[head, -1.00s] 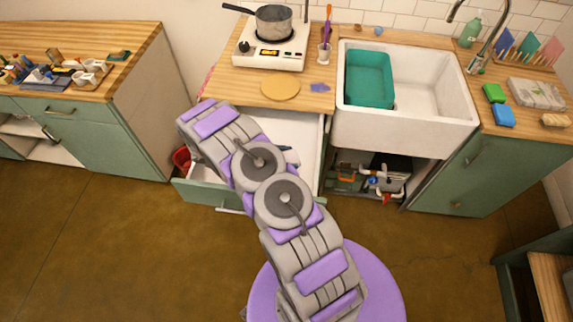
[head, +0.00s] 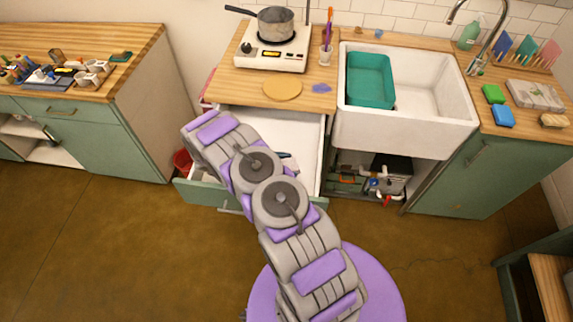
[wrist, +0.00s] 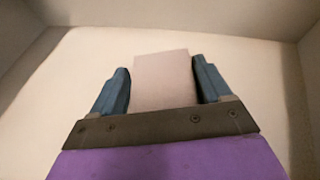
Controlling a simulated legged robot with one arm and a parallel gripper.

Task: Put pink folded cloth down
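In the wrist view, a pale pink folded cloth (wrist: 164,88) sits between the two blue fingers of my gripper (wrist: 160,64). Both fingers lie close against its sides, and I see no clear gap. A pale floor and walls surround it, matching the inside of the open white drawer (head: 305,130) under the counter. Whether the cloth touches the drawer floor cannot be told.
The drawer's green front (head: 198,193) sticks out below the counter. A red bucket (head: 182,161) stands to its left. Above are a hot plate (head: 268,58) with a pot (head: 275,22), a round board (head: 282,88) and a white sink (head: 425,85). Some small items lie in the drawer.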

